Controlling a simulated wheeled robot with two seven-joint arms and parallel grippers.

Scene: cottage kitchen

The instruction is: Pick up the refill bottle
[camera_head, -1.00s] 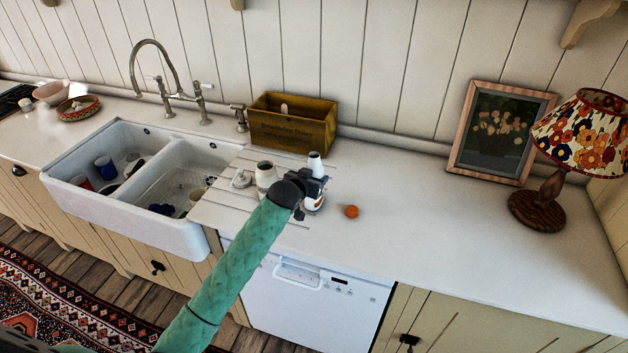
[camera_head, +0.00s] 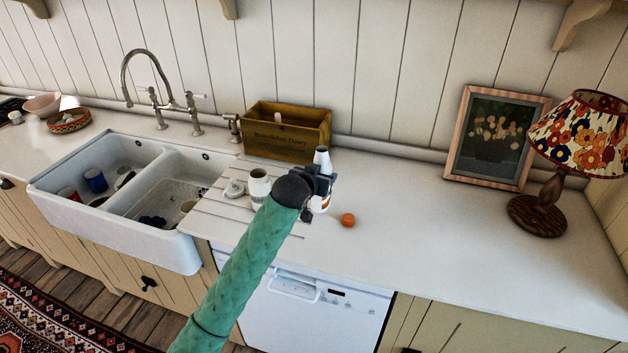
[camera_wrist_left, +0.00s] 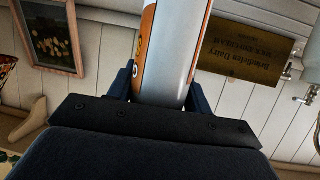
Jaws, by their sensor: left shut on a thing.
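The refill bottle (camera_head: 322,160) is white with an orange label and a narrow top. My left gripper (camera_head: 321,188) is shut on it, and the bottle stands upright over the counter near the ridged drainboard. In the left wrist view the bottle (camera_wrist_left: 172,50) rises between the two dark fingers, which touch its sides. The gripper and wrist hide part of it in the head view. I cannot tell whether its base touches the counter. My right gripper is in neither view.
A small orange ball-like thing (camera_head: 348,220) lies just right of the bottle. A cream jar (camera_head: 259,186) and a small white lid-like piece (camera_head: 234,189) stand to its left. A wooden box (camera_head: 287,133) is behind. The counter (camera_head: 420,235) to the right is clear up to the lamp (camera_head: 549,204).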

